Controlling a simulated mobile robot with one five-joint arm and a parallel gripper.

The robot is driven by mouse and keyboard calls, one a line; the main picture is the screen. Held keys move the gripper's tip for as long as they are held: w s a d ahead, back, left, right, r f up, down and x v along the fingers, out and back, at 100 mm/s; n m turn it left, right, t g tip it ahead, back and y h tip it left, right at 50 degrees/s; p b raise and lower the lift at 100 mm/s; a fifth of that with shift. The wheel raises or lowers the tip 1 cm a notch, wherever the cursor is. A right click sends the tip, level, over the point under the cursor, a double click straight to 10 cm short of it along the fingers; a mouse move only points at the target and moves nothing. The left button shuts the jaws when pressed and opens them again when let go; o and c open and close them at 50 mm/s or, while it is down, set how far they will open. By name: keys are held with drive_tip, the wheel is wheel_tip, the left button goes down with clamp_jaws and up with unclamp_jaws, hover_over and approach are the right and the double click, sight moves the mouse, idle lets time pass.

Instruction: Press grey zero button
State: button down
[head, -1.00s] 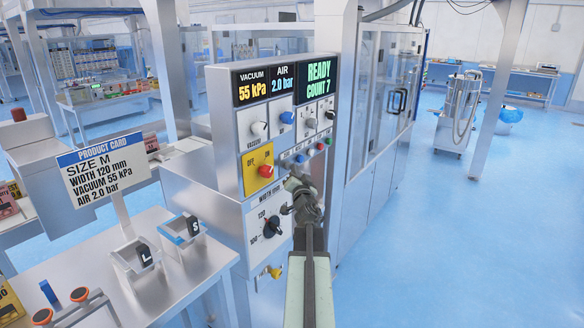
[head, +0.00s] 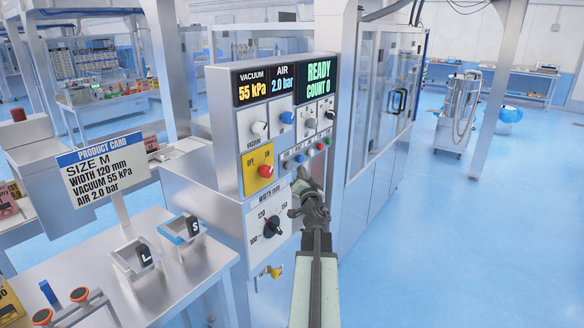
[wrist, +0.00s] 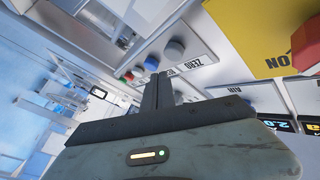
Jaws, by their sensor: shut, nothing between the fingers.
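The grey zero button (wrist: 174,50) sits on the white panel strip beside its ZERO label in the wrist view. In the head view the button row shows just above my gripper, and the grey button (head: 288,164) is at its left end. My gripper (wrist: 158,77) is shut and empty, its tips pointing at the panel near the grey and blue buttons. The tips look a little apart from the grey button. In the head view my gripper (head: 302,178) is in front of the panel, below the row. The display (head: 317,82) reads READY, COUNT 0.
A blue button (wrist: 151,63) sits beside the grey one, with red and green buttons beyond. A yellow plate with a red switch (head: 265,171) and a black width dial (head: 272,228) are close by. The blue floor at right is open.

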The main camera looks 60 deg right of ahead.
drive_tip(key=s, duration=0.4)
drive_tip(key=shift+s, duration=0.15)
idle(0.7)
